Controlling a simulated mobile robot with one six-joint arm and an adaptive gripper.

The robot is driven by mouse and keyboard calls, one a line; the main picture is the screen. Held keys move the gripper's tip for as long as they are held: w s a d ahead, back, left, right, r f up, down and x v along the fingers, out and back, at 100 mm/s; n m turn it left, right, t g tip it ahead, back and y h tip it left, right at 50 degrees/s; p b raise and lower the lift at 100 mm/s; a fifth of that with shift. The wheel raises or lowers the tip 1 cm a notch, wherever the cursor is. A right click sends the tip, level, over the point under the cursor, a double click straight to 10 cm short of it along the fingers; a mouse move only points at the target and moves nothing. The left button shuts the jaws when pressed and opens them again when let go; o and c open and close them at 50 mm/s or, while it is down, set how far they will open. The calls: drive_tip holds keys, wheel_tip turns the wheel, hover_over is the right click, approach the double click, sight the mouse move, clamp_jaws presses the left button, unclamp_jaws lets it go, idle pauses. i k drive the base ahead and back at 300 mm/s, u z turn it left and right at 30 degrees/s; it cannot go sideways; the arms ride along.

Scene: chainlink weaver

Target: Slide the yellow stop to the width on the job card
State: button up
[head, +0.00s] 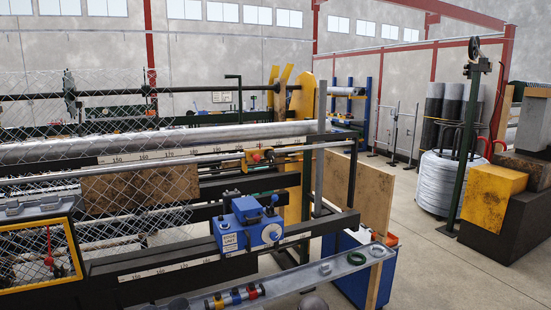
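Numbers from about 150 upward rise to the right, and the stop stands right of the clearest ones. Its exact reading is too small to tell. No card can be surely identified as the job card; a small pale board (222,97) stands behind the machine, its text unreadable.
A blue unit (245,230) with a round dial and a small label sits on the lower front rail, above a second scale (170,268). Chain-link mesh hangs at left.

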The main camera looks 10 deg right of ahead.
sight(262, 155)
drive_tip(key=u, duration=0.15)
drive_tip(key=i, duration=0.85)
drive_tip(key=z, duration=0.65)
drive_tip(key=k, duration=0.2)
drive_tip(key=z, duration=0.4)
